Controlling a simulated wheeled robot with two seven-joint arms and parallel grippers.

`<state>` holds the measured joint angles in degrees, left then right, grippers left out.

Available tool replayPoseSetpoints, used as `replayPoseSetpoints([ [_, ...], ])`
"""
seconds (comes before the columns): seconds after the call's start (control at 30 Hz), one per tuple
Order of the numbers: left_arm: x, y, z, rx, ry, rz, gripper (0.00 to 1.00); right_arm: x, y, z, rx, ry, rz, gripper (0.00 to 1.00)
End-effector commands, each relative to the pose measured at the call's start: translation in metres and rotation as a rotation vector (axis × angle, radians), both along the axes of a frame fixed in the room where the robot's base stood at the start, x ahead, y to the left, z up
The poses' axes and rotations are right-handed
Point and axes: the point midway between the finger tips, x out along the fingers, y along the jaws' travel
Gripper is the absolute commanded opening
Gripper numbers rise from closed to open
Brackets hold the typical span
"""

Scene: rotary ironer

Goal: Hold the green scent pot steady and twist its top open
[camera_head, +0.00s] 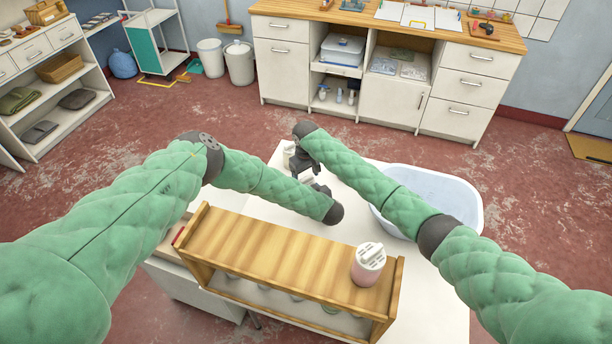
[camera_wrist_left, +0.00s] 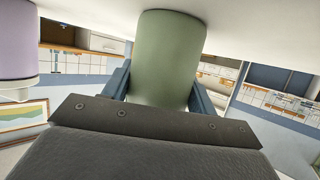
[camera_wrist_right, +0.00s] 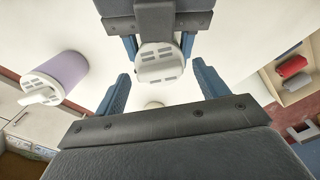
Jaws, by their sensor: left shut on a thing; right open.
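The green scent pot (camera_wrist_left: 168,62) stands between the blue fingers of my left gripper (camera_wrist_left: 160,88), which is shut on its body. In the right wrist view its white slotted top (camera_wrist_right: 158,62) shows between the left gripper's fingers (camera_wrist_right: 158,45), and the green body is hidden. My right gripper (camera_wrist_right: 162,85) is open and empty, its fingertips apart from the top and to either side below it in that view. In the head view the right gripper (camera_head: 306,163) and left gripper (camera_head: 318,187) are close together over the white table; the green pot cannot be made out there.
A purple pot with a white top (camera_wrist_right: 65,72) stands close by; it also shows in the left wrist view (camera_wrist_left: 17,45). A wooden rack (camera_head: 270,250) stands on the near table, with a pink pot (camera_head: 368,268) on it. A pale blue tub (camera_head: 455,190) lies right.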

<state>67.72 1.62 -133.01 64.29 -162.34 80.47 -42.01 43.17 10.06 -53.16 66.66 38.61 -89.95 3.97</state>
Motion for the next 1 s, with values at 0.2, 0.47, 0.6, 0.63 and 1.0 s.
replayPoseSetpoints([
  [0.2,-0.0001,-0.0002,-0.0002,0.000,0.000,0.000,0.30,0.0001,0.0001,-0.0021,0.001,-0.001,0.000,0.73],
  [0.47,-0.0002,-0.0003,-0.0002,0.000,0.000,0.000,0.30,0.0001,-0.0002,-0.0019,0.001,-0.001,0.000,0.39],
  [0.6,-0.0002,-0.0003,-0.0002,0.000,0.000,0.000,0.30,0.0002,-0.0002,-0.0018,0.001,-0.001,0.001,0.27],
  [0.63,-0.0002,-0.0003,-0.0002,0.000,0.000,0.000,0.30,0.0002,-0.0002,-0.0018,0.001,-0.001,0.001,0.27],
  [1.0,-0.0003,-0.0002,-0.0003,0.000,0.000,0.000,0.30,0.0001,-0.0002,-0.0017,0.001,-0.001,0.112,0.27],
])
